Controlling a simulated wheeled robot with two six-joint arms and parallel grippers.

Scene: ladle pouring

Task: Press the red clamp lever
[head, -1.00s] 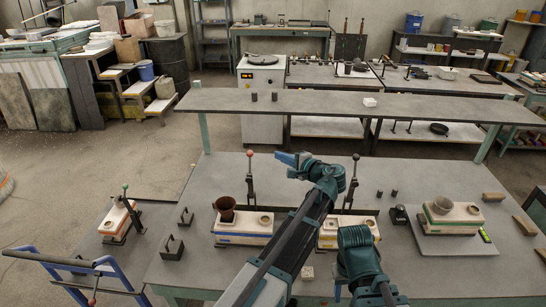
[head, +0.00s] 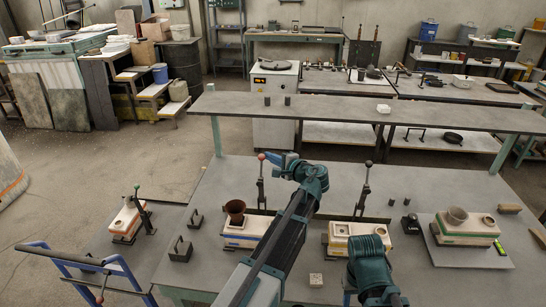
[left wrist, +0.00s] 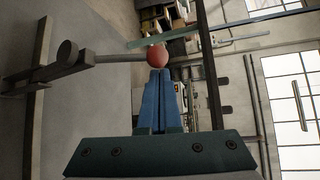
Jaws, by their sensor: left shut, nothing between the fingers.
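The red clamp lever is a dark upright lever with a red ball knob (head: 262,157), standing behind the left mould box (head: 246,232) on the table. My left gripper (head: 273,160) reaches across the table, its blue fingertips right beside the knob. In the left wrist view the red knob (left wrist: 157,55) sits just beyond the tips of the shut, empty left gripper (left wrist: 158,72). Whether they touch, I cannot tell. The lever shaft runs left from the knob there. My right arm shows at the bottom of the head view, but its gripper does not.
A black-knobbed lever (head: 368,165) stands behind the middle mould box (head: 345,231). A brown cup (head: 236,207) sits on the left box. A green-knobbed lever (head: 137,187) stands on the cart at left. A raised shelf (head: 350,107) spans the table's back.

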